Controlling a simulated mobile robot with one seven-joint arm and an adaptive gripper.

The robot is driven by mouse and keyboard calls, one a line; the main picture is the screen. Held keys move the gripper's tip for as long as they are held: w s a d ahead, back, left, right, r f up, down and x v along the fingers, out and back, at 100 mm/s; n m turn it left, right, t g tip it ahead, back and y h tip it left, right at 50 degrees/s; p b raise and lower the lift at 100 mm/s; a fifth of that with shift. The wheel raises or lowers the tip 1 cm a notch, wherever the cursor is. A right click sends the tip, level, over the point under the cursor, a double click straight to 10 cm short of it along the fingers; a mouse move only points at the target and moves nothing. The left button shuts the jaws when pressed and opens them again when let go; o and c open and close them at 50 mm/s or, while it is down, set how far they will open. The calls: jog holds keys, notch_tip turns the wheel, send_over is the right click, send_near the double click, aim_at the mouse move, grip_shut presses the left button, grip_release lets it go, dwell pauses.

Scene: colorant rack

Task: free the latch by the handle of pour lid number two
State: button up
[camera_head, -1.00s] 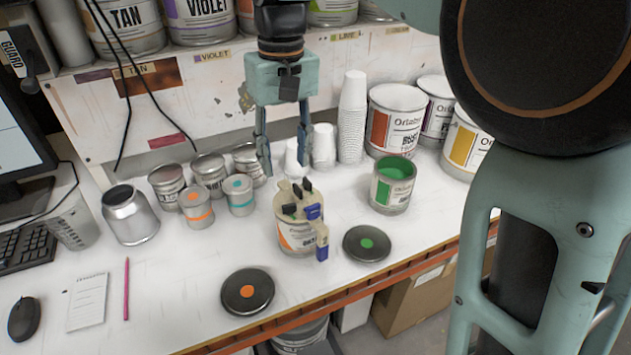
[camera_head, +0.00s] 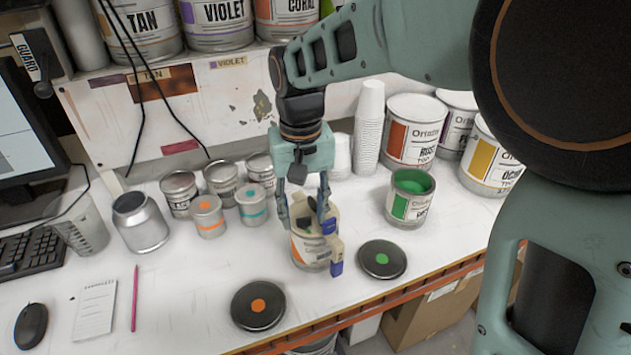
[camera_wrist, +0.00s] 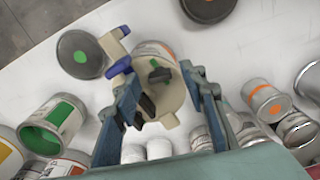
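The beige pour lid (camera_wrist: 172,97) sits on a can with an orange label (camera_head: 309,249) at the front middle of the bench. Its beige handle (camera_wrist: 112,46) has blue parts (camera_wrist: 119,67) and sticks out toward the bench's front edge. Dark latches (camera_wrist: 159,74) show on the lid in the wrist view. My gripper (camera_head: 304,211) points down over the lid. Its two fingers (camera_wrist: 158,76) are apart, one at either side of the lid, and the left one is close to a dark latch (camera_wrist: 147,104). Contact cannot be told.
An open green paint can (camera_head: 410,195) stands right of the lid. Loose black lids with a green dot (camera_head: 382,259) and an orange dot (camera_head: 258,305) lie near the front edge. Small cans (camera_head: 208,216) stand behind left, stacked white cups (camera_head: 368,130) behind right.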

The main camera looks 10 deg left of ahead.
jog(key=shift+f, duration=0.35)
jog(key=shift+c, duration=0.6)
grip_shut()
jog(key=shift+n, duration=1.3)
jog(key=shift+o, duration=0.6)
grip_release()
